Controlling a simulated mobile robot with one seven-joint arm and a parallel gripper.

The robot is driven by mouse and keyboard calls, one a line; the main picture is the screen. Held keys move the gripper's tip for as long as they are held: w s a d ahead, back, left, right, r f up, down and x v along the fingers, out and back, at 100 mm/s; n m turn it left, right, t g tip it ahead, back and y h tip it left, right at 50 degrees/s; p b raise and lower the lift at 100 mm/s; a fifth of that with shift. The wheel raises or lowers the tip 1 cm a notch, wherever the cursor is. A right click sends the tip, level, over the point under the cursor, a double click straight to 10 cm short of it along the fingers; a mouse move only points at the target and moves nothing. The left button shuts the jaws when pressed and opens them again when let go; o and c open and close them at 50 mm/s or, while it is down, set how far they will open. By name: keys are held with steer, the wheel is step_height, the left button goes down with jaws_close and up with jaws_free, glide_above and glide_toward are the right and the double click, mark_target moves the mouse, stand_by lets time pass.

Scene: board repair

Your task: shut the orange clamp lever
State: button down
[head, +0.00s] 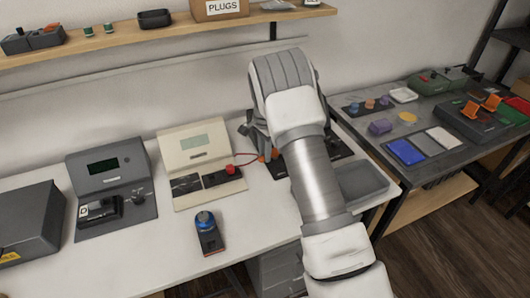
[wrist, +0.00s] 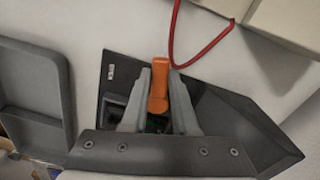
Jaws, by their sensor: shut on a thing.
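The orange clamp lever (wrist: 158,98) stands between the two grey fingers of my gripper (wrist: 160,78) in the wrist view. My gripper is shut on the lever. The lever is on a dark grey fixture (wrist: 225,110), with a small green patch low between the fingers. In the head view, my white arm hides most of this fixture (head: 340,149), and the gripper (head: 262,150) shows only partly at the arm's left. A bit of orange shows beside it there, but the lever's angle is hard to tell.
A red cable (wrist: 174,45) loops close to the lever, from a beige instrument (head: 193,160). A grey tray (head: 362,182) lies right of the fixture. A blue-topped device (head: 207,232) stands at the front. Orange levers (head: 491,102) also show on the right table.

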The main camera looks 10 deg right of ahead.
steer(key=c, duration=0.7)
jaws_free()
step_height(320, 180, up, 17)
steer(key=shift+r+p, duration=0.2)
steer(key=shift+p, duration=0.95)
steer(key=s+r+n+t+p, duration=0.25)
steer(key=s+r+n, duration=0.35)
steer(key=s+r, duration=1.1)
steer(key=s+n+t+p, duration=0.1)
steer(key=s+n, duration=0.1)
steer(key=s, duration=0.4)
steer(key=s+r+n+t, duration=0.1)
steer(key=s+n, duration=0.1)
steer(key=s, duration=0.5)
steer(key=s+n+t+p, duration=0.1)
steer(key=s+n, duration=0.2)
steer(key=s, duration=0.4)
steer(key=shift+s+r+p, duration=0.1)
steer(key=shift+r+p, duration=0.15)
steer(key=shift+p, duration=0.05)
